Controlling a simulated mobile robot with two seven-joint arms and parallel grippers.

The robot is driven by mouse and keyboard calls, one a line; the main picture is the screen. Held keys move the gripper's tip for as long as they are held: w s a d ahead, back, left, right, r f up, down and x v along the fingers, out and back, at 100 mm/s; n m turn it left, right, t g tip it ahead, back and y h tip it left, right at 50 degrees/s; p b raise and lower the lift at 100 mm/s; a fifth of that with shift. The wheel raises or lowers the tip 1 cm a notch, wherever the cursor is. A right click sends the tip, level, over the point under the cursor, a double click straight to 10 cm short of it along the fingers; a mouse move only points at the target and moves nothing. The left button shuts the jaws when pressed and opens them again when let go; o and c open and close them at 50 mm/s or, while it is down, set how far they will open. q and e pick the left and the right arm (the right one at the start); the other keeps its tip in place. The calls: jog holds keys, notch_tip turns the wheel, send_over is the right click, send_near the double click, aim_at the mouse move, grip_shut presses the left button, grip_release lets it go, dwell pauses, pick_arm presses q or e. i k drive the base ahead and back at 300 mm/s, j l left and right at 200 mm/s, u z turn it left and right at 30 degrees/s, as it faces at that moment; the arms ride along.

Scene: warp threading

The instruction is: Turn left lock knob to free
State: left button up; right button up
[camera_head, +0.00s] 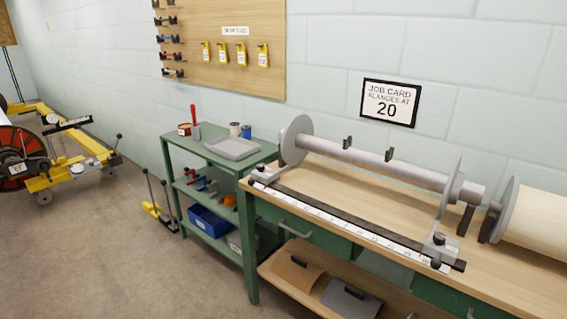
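A grey roller with two round flanges lies along the wooden bench (340,183). The left flange (297,140) stands at the roller's left end, and the right flange (452,192) stands near its right end. At the foot of the left flange is a small bracket with a dark knob (261,167), which looks like the left lock knob; it is too small to tell which way it is turned. A similar dark knob (438,238) sits on the bracket by the right flange. A scale strip (335,217) runs between the brackets. Neither of my grippers is in view.
A green shelf cart (170,151) with a grey tray (233,148) stands left of the bench. A large wound beam (535,215) is at the right.

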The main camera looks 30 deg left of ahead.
aim_at(260, 168)
jog(key=i+j+z, duration=0.1)
jog(key=j+z, duration=0.25)
jog(key=j, duration=0.4)
jog(key=j+z, duration=0.3)
jog(key=j, duration=0.45)
jog(key=j+z, duration=0.15)
jog(key=j, duration=1.4)
